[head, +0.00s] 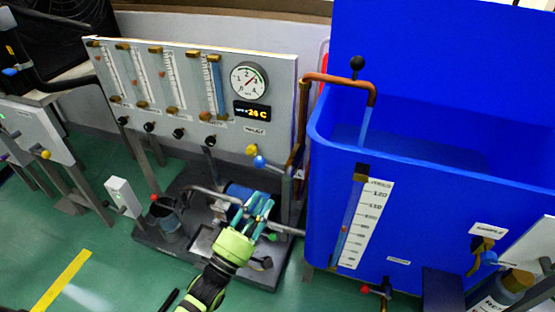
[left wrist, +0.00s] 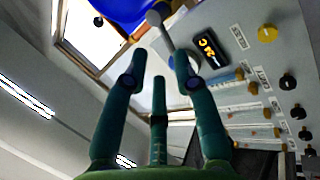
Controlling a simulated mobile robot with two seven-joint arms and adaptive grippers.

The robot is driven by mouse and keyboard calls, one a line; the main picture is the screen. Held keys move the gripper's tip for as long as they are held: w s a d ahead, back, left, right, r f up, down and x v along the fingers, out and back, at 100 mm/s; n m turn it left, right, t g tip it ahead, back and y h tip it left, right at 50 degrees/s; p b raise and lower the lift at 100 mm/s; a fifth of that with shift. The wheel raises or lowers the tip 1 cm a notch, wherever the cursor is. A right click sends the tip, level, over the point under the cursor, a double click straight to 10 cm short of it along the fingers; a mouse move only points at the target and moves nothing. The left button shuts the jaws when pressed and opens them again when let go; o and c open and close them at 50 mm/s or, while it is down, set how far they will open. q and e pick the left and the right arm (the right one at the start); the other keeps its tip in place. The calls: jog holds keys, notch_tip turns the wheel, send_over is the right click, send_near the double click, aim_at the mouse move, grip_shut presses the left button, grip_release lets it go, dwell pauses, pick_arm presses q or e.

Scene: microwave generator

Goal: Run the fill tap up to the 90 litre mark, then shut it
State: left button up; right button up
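The blue tank (head: 420,215) stands at the right. A copper pipe (head: 325,79) with a black knob (head: 357,63) arches over its rim, and a pale blue stream (head: 365,127) runs from the spout into it. On its front are a sight tube with a red float (head: 344,230) and a litre scale (head: 366,218); the numbers near the float are too small to read surely. A blue-ball lever (head: 259,162) sits near the pipe's foot. My left gripper (head: 258,203) is open below that lever; its fingers (left wrist: 158,72) are spread and hold nothing visible. My right gripper is out of view.
A panel with several flow tubes and a round gauge (head: 249,82) stands behind my left gripper, with a display (head: 252,111) reading about 24 C. A sample tap (head: 487,257) is on the tank's right. Green floor (head: 110,265) is clear at the lower left.

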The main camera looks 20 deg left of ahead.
aim_at(274, 170)
pick_arm(q)
jog(key=w+r+g+p, duration=0.1)
jog(key=w+p, duration=0.1)
jog(key=w+r+p, duration=0.1)
jog(key=w+p, duration=0.1)
jog(key=w, duration=0.1)
jog(key=w+d+r+g+y+p, duration=0.1)
jog(key=w+p, duration=0.1)
jog(key=shift+w+r+g, duration=0.3)
jog(key=shift+r, duration=0.1)
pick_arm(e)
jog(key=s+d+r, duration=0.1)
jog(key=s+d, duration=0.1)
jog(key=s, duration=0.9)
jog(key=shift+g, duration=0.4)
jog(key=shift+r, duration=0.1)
pick_arm(q)
jog(key=shift+a, duration=0.1)
grip_shut()
